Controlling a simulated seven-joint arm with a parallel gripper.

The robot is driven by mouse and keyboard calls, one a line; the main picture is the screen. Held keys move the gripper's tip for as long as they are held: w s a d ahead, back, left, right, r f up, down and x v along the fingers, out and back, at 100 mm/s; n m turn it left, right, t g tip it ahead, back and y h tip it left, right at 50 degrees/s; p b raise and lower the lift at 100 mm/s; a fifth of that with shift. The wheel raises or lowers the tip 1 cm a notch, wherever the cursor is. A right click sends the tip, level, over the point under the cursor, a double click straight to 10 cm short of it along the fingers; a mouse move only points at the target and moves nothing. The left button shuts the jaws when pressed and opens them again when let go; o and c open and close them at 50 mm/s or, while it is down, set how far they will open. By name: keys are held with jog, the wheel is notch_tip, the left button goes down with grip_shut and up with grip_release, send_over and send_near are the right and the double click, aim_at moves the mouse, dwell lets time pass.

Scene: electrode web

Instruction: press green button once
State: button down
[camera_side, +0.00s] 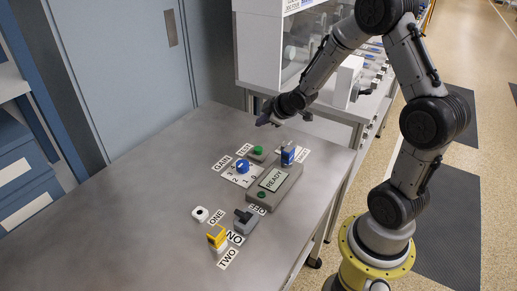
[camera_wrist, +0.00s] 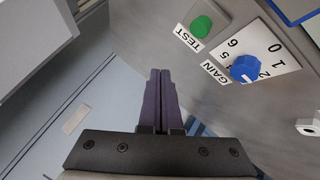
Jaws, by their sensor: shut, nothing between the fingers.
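A green button (camera_side: 258,150) sits on a small grey box beside a TEST label on the metal table. It also shows in the wrist view (camera_wrist: 201,26) at the upper right, beyond and to the right of my fingertips. My gripper (camera_side: 264,122) is in the air above the back part of the table, apart from the button. In the wrist view my gripper's dark purple fingers (camera_wrist: 160,72) are together with nothing between them. A smaller green spot (camera_side: 262,195) shows on the grey unit with the READY display (camera_side: 272,179).
A blue knob (camera_side: 242,166) on a white GAIN dial plate stands close to the green button. A blue switch (camera_side: 288,150), a grey switch (camera_side: 243,216), a yellow switch (camera_side: 216,236) and a white round part (camera_side: 200,214) stand nearby. The table's left side is clear.

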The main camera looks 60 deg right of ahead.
aim_at(262, 150)
jog(key=shift+f, duration=3.7)
jog(key=shift+f, duration=0.15)
jog(key=shift+f, duration=0.25)
jog(key=shift+f, duration=0.5)
jog(key=shift+r, duration=0.95)
jog(key=shift+r, duration=2.5)
